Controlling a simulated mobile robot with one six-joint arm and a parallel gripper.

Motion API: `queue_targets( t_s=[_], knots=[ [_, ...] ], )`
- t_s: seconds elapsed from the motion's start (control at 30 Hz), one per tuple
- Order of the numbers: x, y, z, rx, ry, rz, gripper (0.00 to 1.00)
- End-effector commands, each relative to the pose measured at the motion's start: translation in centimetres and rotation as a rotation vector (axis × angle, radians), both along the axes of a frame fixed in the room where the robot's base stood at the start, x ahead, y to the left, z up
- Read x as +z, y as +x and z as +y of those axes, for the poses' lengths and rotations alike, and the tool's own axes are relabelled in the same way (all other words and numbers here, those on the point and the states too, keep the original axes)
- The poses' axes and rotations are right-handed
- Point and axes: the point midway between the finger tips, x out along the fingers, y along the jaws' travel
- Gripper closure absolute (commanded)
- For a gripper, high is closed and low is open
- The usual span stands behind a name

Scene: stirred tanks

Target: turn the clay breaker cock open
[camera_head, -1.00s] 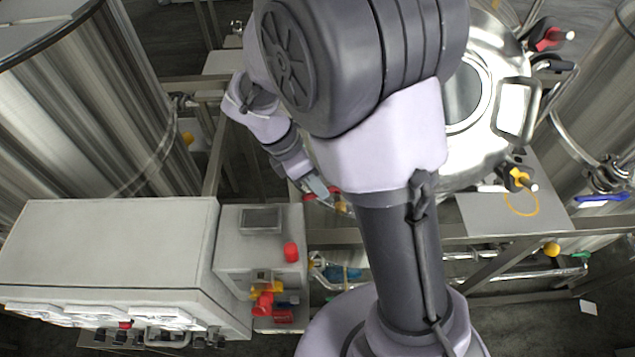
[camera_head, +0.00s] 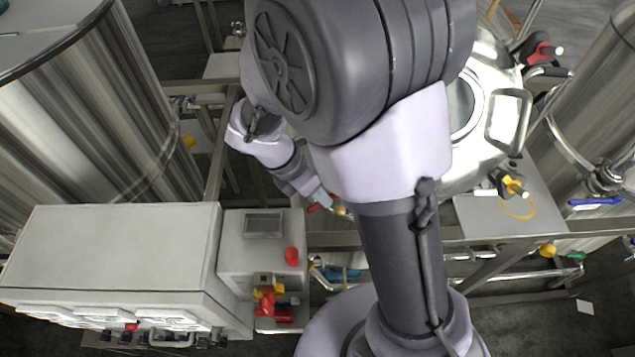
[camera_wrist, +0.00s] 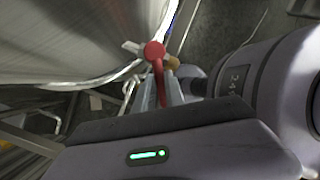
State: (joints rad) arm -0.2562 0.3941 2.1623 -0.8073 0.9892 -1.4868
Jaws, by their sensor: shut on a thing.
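A cock with a red lever and a round red knob (camera_wrist: 154,52) shows in the wrist view, beside the curved steel wall of a vessel. I take it for the clay breaker cock. My gripper (camera_wrist: 160,92) has its fingers closed around the red lever. A small tan-brown fitting (camera_wrist: 173,63) sits just right of the knob. In the head view my gripper (camera_head: 321,196) is small and low at the vessel's left front, with bits of red (camera_head: 314,208) beside its tips. My arm hides much of that area, and the cock's body is not clear.
A grey control cabinet (camera_head: 110,245) stands at the left, with a smaller box (camera_head: 232,255) bearing a red button (camera_head: 291,255). The lidded steel vessel (camera_head: 480,160) is behind my arm. Frame rails (camera_head: 500,238) and pipes run across the front. Large tanks flank both sides.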

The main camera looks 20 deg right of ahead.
Motion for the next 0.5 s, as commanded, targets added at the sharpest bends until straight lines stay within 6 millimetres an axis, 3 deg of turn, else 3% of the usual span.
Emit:
queue_targets(
  t_s=[0.1,0.37,0.4,0.5],
  knots=[
    [0.32,-0.54,-0.10,0.098,-0.001,0.000,1.00],
    [0.08,-0.47,-0.11,0.106,0.000,-0.003,1.00],
    [0.08,-0.47,-0.11,0.106,0.000,-0.003,0.78],
    [0.07,-0.48,-0.12,0.105,0.000,-0.002,0.64]
  ],
)
